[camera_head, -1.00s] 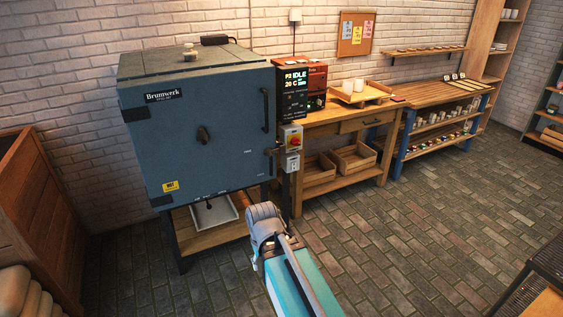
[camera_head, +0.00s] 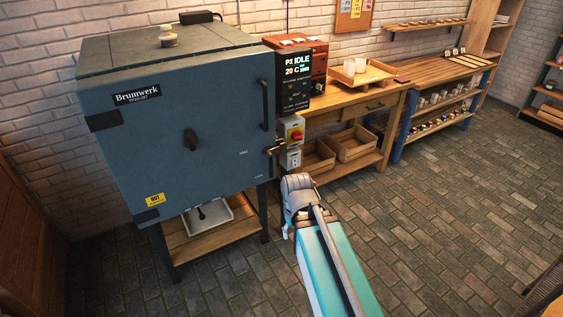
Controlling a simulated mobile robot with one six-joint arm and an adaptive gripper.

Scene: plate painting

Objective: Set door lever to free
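The blue-grey kiln (camera_head: 225,105) stands on the left with its door shut. A small lever (camera_head: 274,148) sticks out at the door's right edge, below the vertical door handle (camera_head: 265,104). It lies roughly sideways. Two small pale labels show on the door near it, too small to read surely. My teal and grey arm reaches up from the bottom of the view, and its grey joint is below and right of the lever, apart from it in the picture. I cannot make out gripper fingers in this view.
A control box (camera_head: 297,75) reads "P2 IDLE" and "20 C". A wooden bench (camera_head: 345,115) with a tray and cups stands to the right. The brick floor (camera_head: 440,220) is clear on the right.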

